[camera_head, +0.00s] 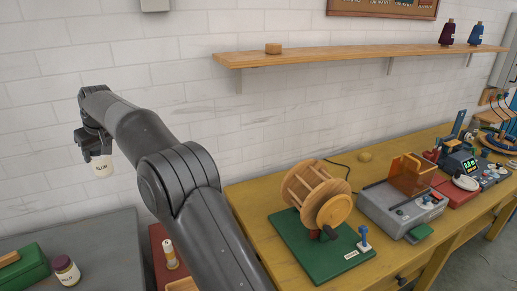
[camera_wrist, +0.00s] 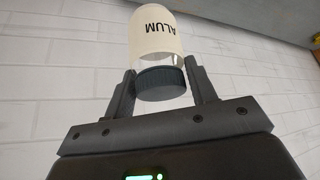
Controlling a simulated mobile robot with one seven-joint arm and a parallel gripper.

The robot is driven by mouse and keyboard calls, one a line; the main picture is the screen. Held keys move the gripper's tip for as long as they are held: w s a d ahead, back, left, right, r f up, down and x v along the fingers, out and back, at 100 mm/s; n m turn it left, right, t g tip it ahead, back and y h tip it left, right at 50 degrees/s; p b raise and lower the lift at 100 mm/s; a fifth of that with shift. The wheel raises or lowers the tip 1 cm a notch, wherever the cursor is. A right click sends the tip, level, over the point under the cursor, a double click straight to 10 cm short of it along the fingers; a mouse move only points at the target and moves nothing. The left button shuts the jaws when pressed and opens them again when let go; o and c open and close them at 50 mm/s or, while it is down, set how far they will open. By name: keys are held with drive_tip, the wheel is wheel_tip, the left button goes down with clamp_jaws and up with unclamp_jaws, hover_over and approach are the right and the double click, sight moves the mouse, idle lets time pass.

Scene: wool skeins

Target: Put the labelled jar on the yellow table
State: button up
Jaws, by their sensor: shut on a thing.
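My gripper (camera_head: 92,146) is shut on a jar (camera_head: 101,167) with a cream label that reads ALUM. In the wrist view the jar (camera_wrist: 158,40) sits between the two fingers of my gripper (camera_wrist: 162,85), held near its dark lid. I hold it in the air at the left, in front of the white brick wall and above the grey surface. The yellow table (camera_head: 262,190) runs along the wall to the right of my arm.
On the table are a wooden reel on a green base (camera_head: 325,262), a grey machine with an orange cover (camera_head: 405,205) and several other devices. The grey surface (camera_head: 110,232) holds a second labelled jar (camera_head: 67,270) and a green box (camera_head: 24,268). A wooden shelf (camera_head: 350,57) hangs above.

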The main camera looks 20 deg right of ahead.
drive_tip(key=s+d+r+m+h, duration=0.2)
drive_tip(key=d+m, duration=0.5)
drive_tip(key=d, duration=3.6)
drive_tip(key=s+d+m+h, duration=0.2)
drive_tip(key=s+d, duration=0.5)
drive_tip(key=d, duration=0.5)
drive_tip(key=s+d+m+h, duration=0.2)
drive_tip(key=s+d, duration=0.5)
drive_tip(key=d, duration=0.5)
drive_tip(key=s+d+f+m+g+h, duration=0.15)
drive_tip(key=s+d, duration=0.45)
drive_tip(key=s, duration=0.6)
drive_tip(key=s+d+m, duration=0.3)
drive_tip(key=s+d, duration=0.4)
drive_tip(key=s, duration=0.5)
drive_tip(key=s+d+f+m+g+h, duration=0.1)
drive_tip(key=s+d+m, duration=0.35)
drive_tip(key=s, duration=0.85)
wheel_tip(320, 180, down, 19)
drive_tip(key=d+n, duration=0.1)
drive_tip(key=shift+w+a+f, duration=0.1)
drive_tip(key=shift+w+f, duration=5.5)
drive_tip(key=shift+w, duration=0.2)
